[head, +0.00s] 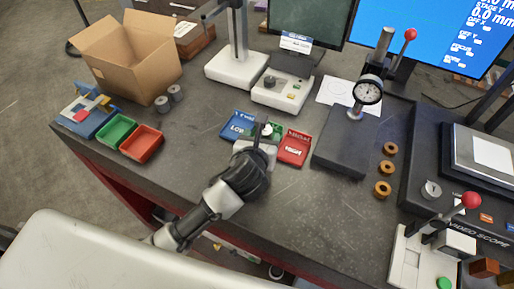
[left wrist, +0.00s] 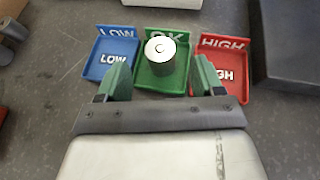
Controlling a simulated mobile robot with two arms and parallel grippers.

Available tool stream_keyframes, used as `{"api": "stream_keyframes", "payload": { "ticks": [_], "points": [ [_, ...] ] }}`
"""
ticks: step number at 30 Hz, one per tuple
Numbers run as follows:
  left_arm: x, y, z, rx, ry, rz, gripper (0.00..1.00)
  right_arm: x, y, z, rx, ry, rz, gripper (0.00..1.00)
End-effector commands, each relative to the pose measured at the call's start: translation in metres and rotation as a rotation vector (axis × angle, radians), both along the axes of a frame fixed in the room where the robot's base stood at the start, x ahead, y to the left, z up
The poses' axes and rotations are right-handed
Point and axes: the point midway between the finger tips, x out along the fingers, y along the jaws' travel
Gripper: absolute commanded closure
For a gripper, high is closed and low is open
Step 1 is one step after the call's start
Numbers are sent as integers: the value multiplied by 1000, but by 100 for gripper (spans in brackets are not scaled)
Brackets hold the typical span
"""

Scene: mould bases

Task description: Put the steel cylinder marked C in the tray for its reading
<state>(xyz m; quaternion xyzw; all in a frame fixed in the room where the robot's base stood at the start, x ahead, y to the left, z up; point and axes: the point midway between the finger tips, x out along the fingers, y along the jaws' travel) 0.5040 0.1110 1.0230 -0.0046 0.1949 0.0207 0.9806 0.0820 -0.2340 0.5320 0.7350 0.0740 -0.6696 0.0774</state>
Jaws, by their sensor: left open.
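A steel cylinder (left wrist: 160,58) stands upright in the green OK tray (left wrist: 143,78); the mark on its top is too small to read surely. In the head view its pale top (head: 267,129) shows just past my left gripper (head: 261,141). In the left wrist view my left gripper (left wrist: 161,78) is open, its green fingers one on each side of the cylinder and apart from it. The blue LOW tray (left wrist: 92,71) is left of the green tray and the red HIGH tray (left wrist: 234,93) is right of it. My right gripper is not in view.
Two more grey cylinders (head: 169,97) stand near the cardboard box (head: 128,55). A small green bin (head: 115,131) and red bin (head: 142,143) lie at the left. A dial gauge stand (head: 345,142) is right of the trays, with several brass rings (head: 384,168) beyond it.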

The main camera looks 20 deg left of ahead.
Motion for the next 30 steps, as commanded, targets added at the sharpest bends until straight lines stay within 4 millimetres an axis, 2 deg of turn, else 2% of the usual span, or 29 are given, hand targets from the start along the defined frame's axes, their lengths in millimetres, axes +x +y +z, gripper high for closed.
{"api": "stream_keyframes", "payload": {
  "ticks": [3,10,30],
  "points": [
    [-24,-1,9,-1,0,-2,33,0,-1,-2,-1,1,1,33],
    [-52,-2,21,0,0,-1,33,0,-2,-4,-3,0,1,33],
    [-56,-2,24,-1,0,1,33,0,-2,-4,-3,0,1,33]
  ]
}}
